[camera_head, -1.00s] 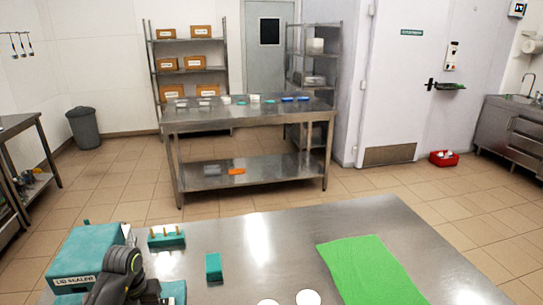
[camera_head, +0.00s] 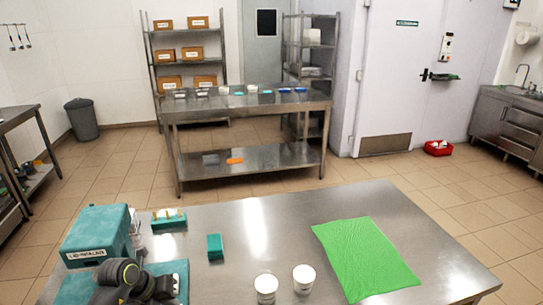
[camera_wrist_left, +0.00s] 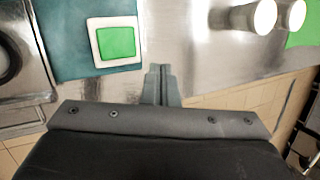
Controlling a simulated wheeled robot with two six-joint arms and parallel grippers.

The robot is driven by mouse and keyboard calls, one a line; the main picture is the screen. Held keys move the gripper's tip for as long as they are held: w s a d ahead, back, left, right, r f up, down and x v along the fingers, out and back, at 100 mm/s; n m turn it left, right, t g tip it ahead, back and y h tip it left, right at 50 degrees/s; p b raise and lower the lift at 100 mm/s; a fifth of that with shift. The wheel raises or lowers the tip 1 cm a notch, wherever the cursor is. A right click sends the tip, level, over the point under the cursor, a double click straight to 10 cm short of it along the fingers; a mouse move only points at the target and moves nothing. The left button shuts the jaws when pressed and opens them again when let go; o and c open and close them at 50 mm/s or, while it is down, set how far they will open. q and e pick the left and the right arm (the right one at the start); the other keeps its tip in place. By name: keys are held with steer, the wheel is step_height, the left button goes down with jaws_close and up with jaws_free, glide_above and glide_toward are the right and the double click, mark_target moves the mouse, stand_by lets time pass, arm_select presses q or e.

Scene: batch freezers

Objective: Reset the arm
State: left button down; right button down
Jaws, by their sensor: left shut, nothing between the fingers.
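My left arm (camera_head: 122,274) comes in at the lower left of the head view, bent beside the teal lid sealer (camera_head: 96,236) and over its teal mat. In the left wrist view my left gripper (camera_wrist_left: 160,72) is shut and empty, its fingertips pressed together above the steel table. A green pad in a white frame (camera_wrist_left: 115,42) lies on the teal mat to the left of the fingers. My right arm and gripper are in neither view.
Two white tubs (camera_head: 266,287) (camera_head: 304,278) stand on the steel table (camera_head: 235,270) near its front. A green cloth (camera_head: 366,258) lies to their right. A teal block (camera_head: 215,246) and a teal holder with pegs (camera_head: 168,219) are near the sealer. The table's middle is clear.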

arm_select(q)
steer(key=d+r+n+t+h, duration=0.4)
steer(key=d+r+t+h, duration=0.35)
steer(key=r+t, duration=0.35)
steer(key=s+a+r+n+t+y, duration=0.4)
steer(key=a+r+n+t+y, duration=0.35)
steer(key=n, duration=0.35)
steer(key=s+a+f+n+g+y, duration=0.65)
steer(key=s+a+n+y, duration=0.35)
steer(key=n, duration=0.6)
steer(key=s+d+f+n+g+h, duration=0.25)
steer(key=s+f+g, duration=0.35)
steer(key=s, duration=0.3)
steer(key=s+d+f+n+g+h, duration=0.2)
steer(key=s+d+f+g, duration=0.3)
steer(key=s, duration=0.5)
steer(key=a+f+g+b, duration=0.2)
steer(key=a+f, duration=0.1)
steer(key=f, duration=2.4)
steer(key=s+d+f+g+b, duration=0.1)
steer(key=s+f, duration=1.3)
steer(key=f, duration=0.4)
steer(key=shift+s+f+h+b, duration=0.3)
steer(key=shift+h+b, duration=0.05)
steer(key=shift+h, duration=0.1)
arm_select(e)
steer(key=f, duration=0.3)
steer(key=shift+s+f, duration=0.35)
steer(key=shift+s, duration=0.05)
